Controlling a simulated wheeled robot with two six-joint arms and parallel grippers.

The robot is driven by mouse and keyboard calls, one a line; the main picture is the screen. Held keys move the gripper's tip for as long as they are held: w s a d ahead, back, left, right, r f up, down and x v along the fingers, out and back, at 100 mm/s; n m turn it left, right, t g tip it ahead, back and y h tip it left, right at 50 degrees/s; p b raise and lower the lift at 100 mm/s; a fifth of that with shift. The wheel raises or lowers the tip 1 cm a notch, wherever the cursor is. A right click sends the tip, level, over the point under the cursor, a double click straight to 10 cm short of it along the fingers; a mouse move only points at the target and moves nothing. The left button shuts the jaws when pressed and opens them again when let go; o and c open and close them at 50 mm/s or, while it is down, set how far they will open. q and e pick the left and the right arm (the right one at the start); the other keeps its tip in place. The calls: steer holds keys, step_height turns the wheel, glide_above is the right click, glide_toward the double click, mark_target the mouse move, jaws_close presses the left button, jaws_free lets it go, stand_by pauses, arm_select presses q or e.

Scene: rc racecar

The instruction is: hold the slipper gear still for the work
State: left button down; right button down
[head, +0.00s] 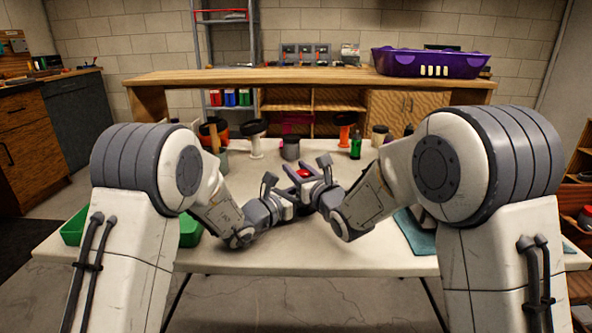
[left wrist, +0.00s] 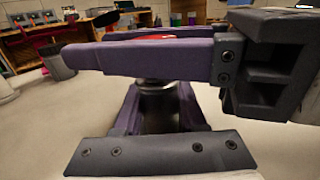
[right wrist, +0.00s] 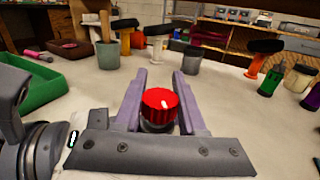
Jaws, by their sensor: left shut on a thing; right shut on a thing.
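A red ribbed round piece on a grey round base, which appears to be the slipper gear (right wrist: 159,103), stands between the purple fingers of my right gripper (right wrist: 158,88). In the head view its red top (head: 303,173) shows between my two grippers. My left gripper (head: 286,190) comes in from the left and my right gripper (head: 322,188) from the right, close together over the table. In the left wrist view, my left gripper (left wrist: 158,100) is shut on the grey lower part (left wrist: 157,86). A right finger crosses in front and hides most of the red part.
The white table (head: 260,258) has a green tray (head: 190,232) at left and a teal mat (head: 415,232) at right. Several cups and bottles stand along the back, including a green bottle (head: 355,146). A purple basket (head: 430,62) sits on the far bench.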

steer(key=shift+r, duration=0.1)
stand_by(0.3)
steer(key=shift+c, duration=2.3)
jaws_free()
steer(key=v, duration=1.2)
